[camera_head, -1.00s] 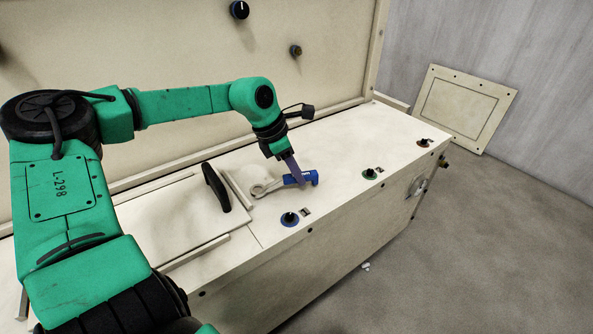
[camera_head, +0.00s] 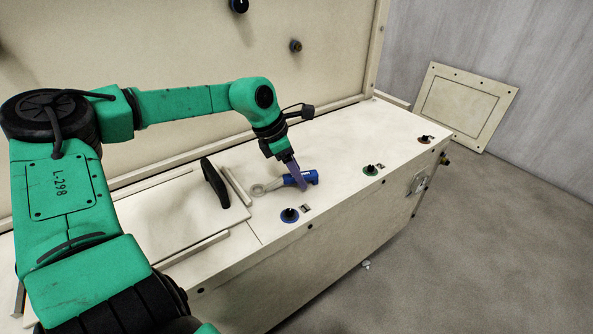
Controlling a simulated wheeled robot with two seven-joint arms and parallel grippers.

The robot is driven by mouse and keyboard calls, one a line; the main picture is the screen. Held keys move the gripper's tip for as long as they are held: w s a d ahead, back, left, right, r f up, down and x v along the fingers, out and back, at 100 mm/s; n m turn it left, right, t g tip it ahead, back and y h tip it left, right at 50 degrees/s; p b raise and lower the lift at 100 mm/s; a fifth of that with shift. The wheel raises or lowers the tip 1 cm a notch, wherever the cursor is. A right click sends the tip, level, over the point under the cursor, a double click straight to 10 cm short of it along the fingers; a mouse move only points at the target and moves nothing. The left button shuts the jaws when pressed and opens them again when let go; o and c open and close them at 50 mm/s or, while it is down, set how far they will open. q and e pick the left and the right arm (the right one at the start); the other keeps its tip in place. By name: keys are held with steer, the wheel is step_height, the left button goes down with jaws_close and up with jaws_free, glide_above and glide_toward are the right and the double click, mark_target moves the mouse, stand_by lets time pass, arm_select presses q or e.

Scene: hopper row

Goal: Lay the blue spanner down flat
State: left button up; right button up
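The blue spanner (camera_head: 306,177) has a blue handle and a grey ring head pointing left. It lies roughly level at the pale bench top, right of the black handle. I cannot tell whether it touches the surface all along. My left gripper (camera_head: 299,181) reaches down from above with its purple-grey fingers at the blue handle, and it appears shut on it. The near finger covers part of the handle, and the far finger is hidden. My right gripper is not in view.
A black handle (camera_head: 215,183) stands on a lid at left. Bare top lies right of the spanner.

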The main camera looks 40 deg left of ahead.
arm_select(q)
steer(key=shift+s+a+r, duration=0.1)
steer(key=shift+a+r, duration=0.05)
steer(key=shift+r, duration=0.45)
steer(key=p+v, duration=0.2)
steer(key=v, duration=1.1)
steer(key=shift+p, duration=0.3)
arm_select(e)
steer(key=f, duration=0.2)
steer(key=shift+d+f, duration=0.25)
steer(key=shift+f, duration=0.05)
arm_select(q)
steer(key=shift+r, duration=0.1)
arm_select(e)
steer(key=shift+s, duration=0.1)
